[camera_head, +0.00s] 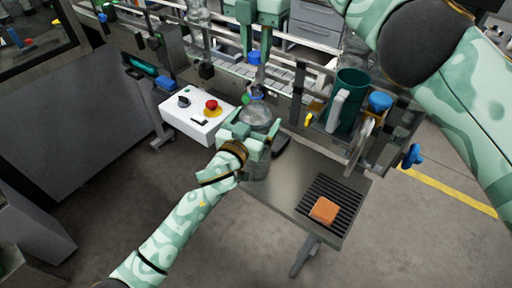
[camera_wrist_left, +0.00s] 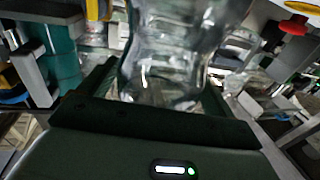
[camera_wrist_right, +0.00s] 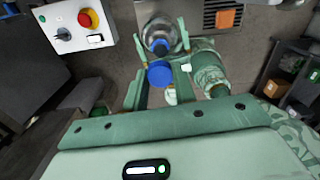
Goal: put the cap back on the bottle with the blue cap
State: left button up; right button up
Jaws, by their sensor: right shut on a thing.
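The clear bottle (camera_head: 257,113) stands upright at the front plate, its blue-ringed neck uncapped. My left gripper (camera_head: 250,140) is around its body, with a finger on each side. The bottle fills the gap between the fingers in the left wrist view (camera_wrist_left: 165,65), so it looks shut on it. My right gripper (camera_head: 256,48) comes down from the top and is shut on the blue cap (camera_head: 254,57). The cap also shows between its fingers in the right wrist view (camera_wrist_right: 160,73). The cap is above the bottle neck, apart from it. The bottle's lower part is partly hidden by my left gripper.
A white control box (camera_head: 195,118) with a red button is left of the bottle. An orange block (camera_head: 324,210) lies on the black grate at right. A dark green container (camera_head: 347,98) and a blue knob (camera_head: 380,101) stand right of the bottle. A conveyor rail runs behind.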

pick_arm(q)
jog(key=c, duration=1)
jog(key=shift+o, duration=0.2)
pick_arm(e)
send_over(257, 88)
jog(key=shift+f, duration=2.5)
jog(key=shift+f, duration=0.85)
jog(key=shift+f, duration=0.55)
